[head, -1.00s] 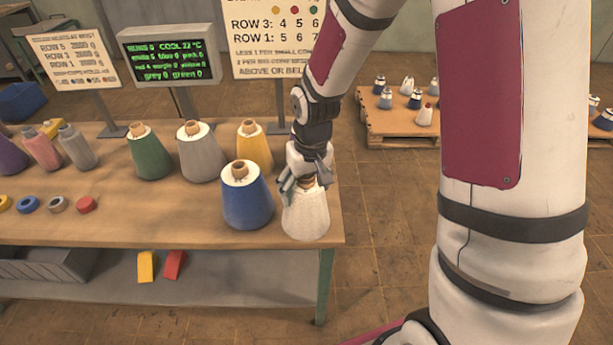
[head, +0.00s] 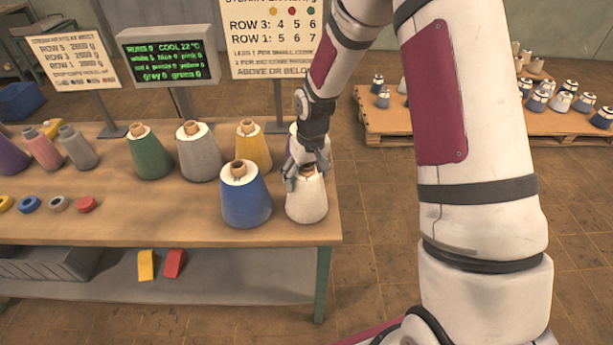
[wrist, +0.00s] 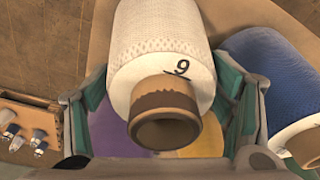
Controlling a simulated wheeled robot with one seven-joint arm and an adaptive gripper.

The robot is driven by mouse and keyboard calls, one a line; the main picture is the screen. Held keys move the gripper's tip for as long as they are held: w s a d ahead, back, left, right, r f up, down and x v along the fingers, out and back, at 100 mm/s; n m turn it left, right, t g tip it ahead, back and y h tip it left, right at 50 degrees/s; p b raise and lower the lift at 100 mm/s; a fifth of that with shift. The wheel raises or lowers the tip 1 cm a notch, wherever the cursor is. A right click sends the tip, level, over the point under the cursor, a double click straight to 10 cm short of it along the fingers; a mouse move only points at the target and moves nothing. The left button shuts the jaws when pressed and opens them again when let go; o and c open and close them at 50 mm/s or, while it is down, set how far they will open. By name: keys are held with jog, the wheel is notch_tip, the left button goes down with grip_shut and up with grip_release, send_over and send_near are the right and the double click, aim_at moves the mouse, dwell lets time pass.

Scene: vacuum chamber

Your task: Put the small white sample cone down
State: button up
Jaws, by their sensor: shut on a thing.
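The white sample cone (head: 307,204) is upright at the right end of the wooden table, beside the blue cone. My gripper (head: 305,172) is above it with its fingers around the cone's brown core top, shut on it. In the wrist view the cone (wrist: 158,45) lies between the two green-padded fingers (wrist: 165,115), with a black 9 on its end near the brown tube. I cannot tell whether its base touches the tabletop.
The blue cone (head: 246,198) is close on the left. Yellow (head: 253,148), grey (head: 199,155) and green (head: 149,155) cones stand behind. The table's (head: 225,238) right edge is near the white cone. A pallet (head: 385,122) with small cones is on the floor beyond.

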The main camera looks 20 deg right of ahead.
jog(key=o, duration=1.7)
jog(key=shift+f, duration=0.1)
jog(key=s+r+t, duration=0.1)
jog(key=s+r, duration=0.2)
jog(key=r, duration=0.7)
jog(key=s+r, duration=0.4)
jog(key=r, duration=0.6)
jog(key=s+r+t, duration=0.1)
jog(key=s+r, duration=0.2)
jog(key=s, duration=0.3)
jog(key=s+r+t, duration=0.1)
jog(key=s+r, duration=0.2)
jog(key=s, duration=0.4)
jog(key=s+r+t, duration=0.1)
jog(key=s+r, duration=0.2)
jog(key=s, duration=0.4)
jog(key=shift+s+a+r+m+h+b, duration=0.2)
jog(key=shift+r+m+h+b, duration=0.1)
jog(key=shift+m+b, duration=0.1)
